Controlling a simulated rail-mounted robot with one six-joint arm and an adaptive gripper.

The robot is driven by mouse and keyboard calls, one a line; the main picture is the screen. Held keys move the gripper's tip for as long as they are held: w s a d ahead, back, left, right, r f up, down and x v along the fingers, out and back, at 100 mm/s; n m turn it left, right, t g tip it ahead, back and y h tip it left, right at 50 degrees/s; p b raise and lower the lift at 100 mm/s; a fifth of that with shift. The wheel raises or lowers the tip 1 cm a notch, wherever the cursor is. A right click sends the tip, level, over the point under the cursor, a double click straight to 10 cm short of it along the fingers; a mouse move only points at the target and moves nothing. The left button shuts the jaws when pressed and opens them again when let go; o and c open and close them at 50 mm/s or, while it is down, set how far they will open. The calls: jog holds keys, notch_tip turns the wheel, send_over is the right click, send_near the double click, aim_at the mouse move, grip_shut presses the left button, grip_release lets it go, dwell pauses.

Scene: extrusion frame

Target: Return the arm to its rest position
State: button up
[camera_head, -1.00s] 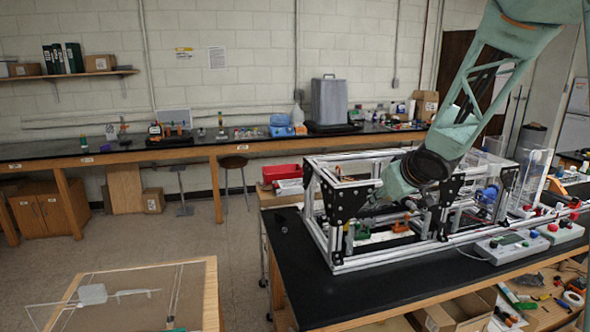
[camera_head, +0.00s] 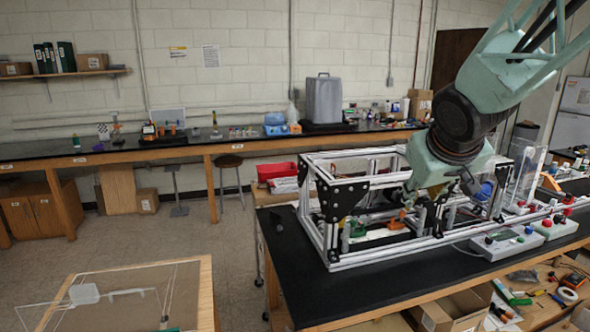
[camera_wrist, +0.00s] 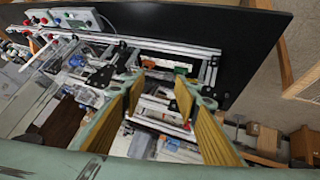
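My teal arm (camera_head: 500,75) reaches down from the upper right in the head view. Its wrist is over the aluminium extrusion frame (camera_head: 358,258). My gripper (camera_head: 404,197) points down and left there, partly hidden by the frame's bars and black brackets. In the wrist view, the two yellow-padded fingers of my gripper (camera_wrist: 163,80) stand apart with nothing between their pads. The frame's rails (camera_wrist: 180,47) show beyond the fingertips. I cannot tell from these views whether the fingers are inside the frame or just above it.
The frame stands on a black-topped bench (camera_head: 310,295). Control boxes (camera_head: 505,243) with red buttons and a clear panel (camera_head: 528,175) stand at its right. A green part (camera_head: 357,229) and an orange part (camera_head: 396,221) lie inside the frame. Floor space is open at the left.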

jog(key=s+a+f+g, duration=0.1)
jog(key=s+a, duration=0.2)
jog(key=s, duration=1)
jog(key=s+a+f+m+g+y+b, duration=0.1)
jog(key=s+a+g, duration=0.1)
jog(key=s, duration=1.1)
jog(key=s+a+f+m+g+y+b, duration=0.1)
jog(key=s+a, duration=0.3)
jog(key=s, duration=1)
jog(key=shift+f, duration=0.25)
